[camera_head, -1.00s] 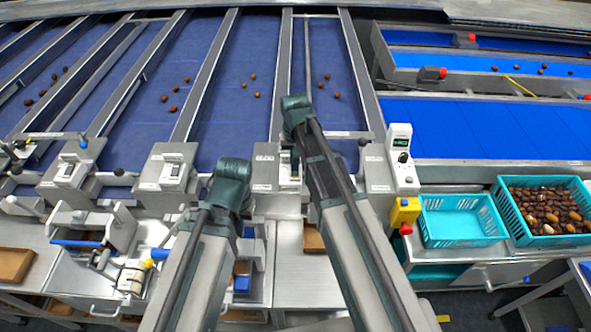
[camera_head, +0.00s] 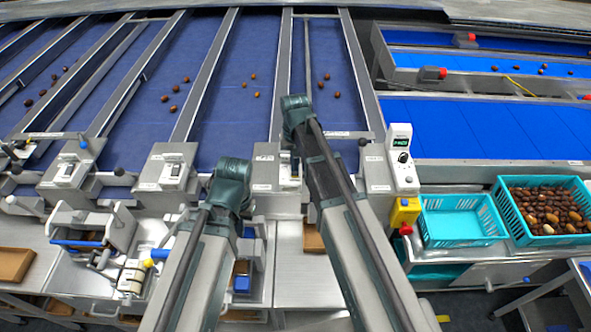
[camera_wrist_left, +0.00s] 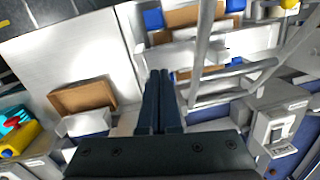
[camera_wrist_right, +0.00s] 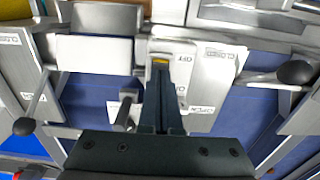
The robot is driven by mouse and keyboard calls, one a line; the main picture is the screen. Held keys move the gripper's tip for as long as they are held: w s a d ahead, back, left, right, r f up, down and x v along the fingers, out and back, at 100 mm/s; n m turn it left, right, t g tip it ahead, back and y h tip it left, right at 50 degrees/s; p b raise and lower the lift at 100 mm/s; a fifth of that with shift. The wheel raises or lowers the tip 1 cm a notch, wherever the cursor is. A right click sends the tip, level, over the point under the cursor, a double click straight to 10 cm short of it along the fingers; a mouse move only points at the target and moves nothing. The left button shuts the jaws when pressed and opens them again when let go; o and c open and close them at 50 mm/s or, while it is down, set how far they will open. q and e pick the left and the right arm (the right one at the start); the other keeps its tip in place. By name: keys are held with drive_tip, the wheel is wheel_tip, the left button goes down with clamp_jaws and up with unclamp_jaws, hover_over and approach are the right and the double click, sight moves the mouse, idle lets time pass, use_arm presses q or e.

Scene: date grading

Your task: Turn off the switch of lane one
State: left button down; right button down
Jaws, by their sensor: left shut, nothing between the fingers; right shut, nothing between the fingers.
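The switch under my right gripper (camera_wrist_right: 160,84) sits on a grey metal housing (camera_head: 265,172) at the near end of a blue lane. In the right wrist view a yellow part of the switch (camera_wrist_right: 160,60) shows just beyond the fingertips, beside an "OFF" label (camera_wrist_right: 182,74). The fingers are shut and empty; whether they touch the switch I cannot tell. Similar switches stand on the housings to the left, one at the middle (camera_head: 171,172) and one further left (camera_head: 66,168). My left gripper (camera_wrist_left: 158,76) is shut and empty above the front bench. I cannot read the lane numbers.
Black-knobbed levers (camera_wrist_right: 293,73) flank the switch housing. A white box with a dial (camera_head: 402,160) and a yellow box with a red button (camera_head: 404,212) stand to the right. Beyond are an empty teal crate (camera_head: 460,240) and one full of dates (camera_head: 512,222). Metal handles crowd the bench at left.

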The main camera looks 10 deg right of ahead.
sight(295, 174)
drive_tip(key=shift+f+b, duration=0.95)
idle(0.4)
drive_tip(key=shift+r, duration=0.15)
wheel_tip(295, 174, up, 7)
drive_tip(key=p, duration=0.7)
idle(0.3)
